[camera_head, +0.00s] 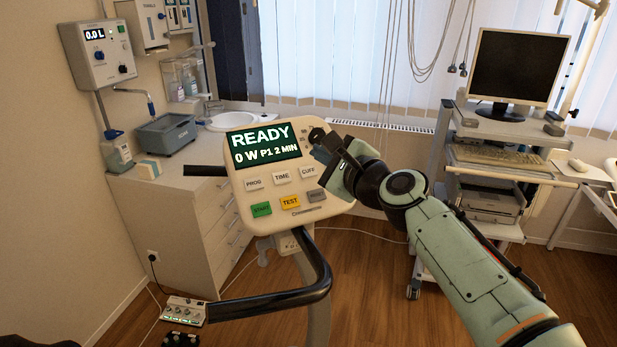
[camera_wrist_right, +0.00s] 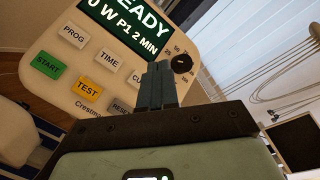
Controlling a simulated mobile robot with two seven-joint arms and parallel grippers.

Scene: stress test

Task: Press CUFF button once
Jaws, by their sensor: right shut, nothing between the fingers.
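The cream console (camera_head: 237,185) carries a dark screen (camera_head: 264,145) reading READY, 0 W P1 2 MIN. The grey-white CUFF button (camera_head: 308,171) is at the right end of its upper button row, beside TIME (camera_head: 282,177) and PROG (camera_head: 254,184). My right gripper (camera_head: 319,153) is shut and empty, at the console's upper right, just above and right of CUFF. In the right wrist view the closed blue-grey fingertips (camera_wrist_right: 158,70) lie between CUFF (camera_wrist_right: 139,80) and the black knob (camera_wrist_right: 181,63). The fingers cover part of CUFF there. Contact cannot be told. My left gripper does not show.
START (camera_head: 261,209), TEST (camera_head: 290,202) and a grey button (camera_head: 316,196) form the lower row. A black handlebar (camera_head: 290,297) curves below the console. A cart with a monitor (camera_head: 517,66) stands right, a counter with a sink (camera_head: 232,121) left.

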